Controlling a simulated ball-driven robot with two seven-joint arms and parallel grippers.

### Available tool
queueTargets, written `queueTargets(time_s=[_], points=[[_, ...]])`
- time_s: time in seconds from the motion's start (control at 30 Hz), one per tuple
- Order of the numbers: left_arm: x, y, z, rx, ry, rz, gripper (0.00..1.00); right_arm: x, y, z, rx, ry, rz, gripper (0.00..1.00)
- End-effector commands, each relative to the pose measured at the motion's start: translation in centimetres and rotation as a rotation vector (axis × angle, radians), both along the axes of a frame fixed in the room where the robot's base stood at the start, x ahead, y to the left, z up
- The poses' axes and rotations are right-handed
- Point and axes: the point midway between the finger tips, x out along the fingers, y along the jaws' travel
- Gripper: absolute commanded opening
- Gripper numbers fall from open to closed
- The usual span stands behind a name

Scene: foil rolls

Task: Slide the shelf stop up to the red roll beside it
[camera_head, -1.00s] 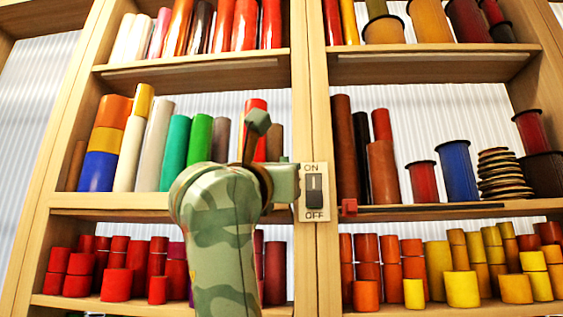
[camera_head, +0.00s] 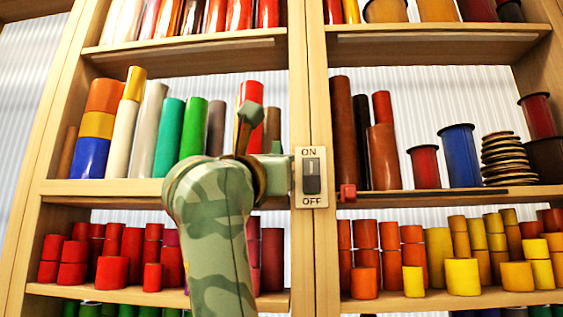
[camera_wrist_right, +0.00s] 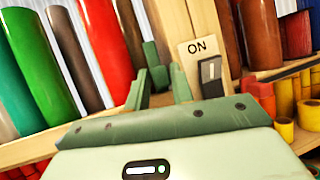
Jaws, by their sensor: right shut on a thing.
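The shelf stop, a small red block (camera_head: 347,192), sits at the left end of a dark rail along the front edge of the right middle shelf; it also shows in the wrist view (camera_wrist_right: 262,90). A dark red spool-like roll (camera_head: 424,173) stands further right on that shelf, apart from the stop. A thinner red roll (camera_head: 382,107) stands behind a brown roll. My right gripper (camera_head: 265,150) is left of the stop, beside the switch plate, not on the stop. In the wrist view its fingers (camera_wrist_right: 158,92) close on something I cannot make out. My left gripper is out of view.
An ON/OFF switch plate (camera_head: 311,178) on the upright post lies between my right gripper and the stop. Tall rolls (camera_head: 169,137) stand behind the gripper. The dark rail (camera_head: 440,195) right of the stop looks clear. A blue spool (camera_head: 459,155) stands further right.

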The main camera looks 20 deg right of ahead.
Motion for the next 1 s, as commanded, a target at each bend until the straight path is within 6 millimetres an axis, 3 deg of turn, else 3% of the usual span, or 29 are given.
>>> queueTargets(time_s=[0.57,0.6,0.63,1.0], points=[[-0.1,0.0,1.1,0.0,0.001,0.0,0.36,1.0,1.5,-0.1,0.002,0.005,0.002,0.11],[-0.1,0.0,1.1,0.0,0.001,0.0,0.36,1.1,1.5,-0.1,0.001,0.004,0.002,0.29],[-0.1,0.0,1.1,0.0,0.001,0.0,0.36,1.0,1.5,-0.2,0.002,0.004,0.001,0.35],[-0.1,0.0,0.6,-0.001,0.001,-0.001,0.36,0.6,1.9,-0.4,0.001,0.001,0.002,0.35]])
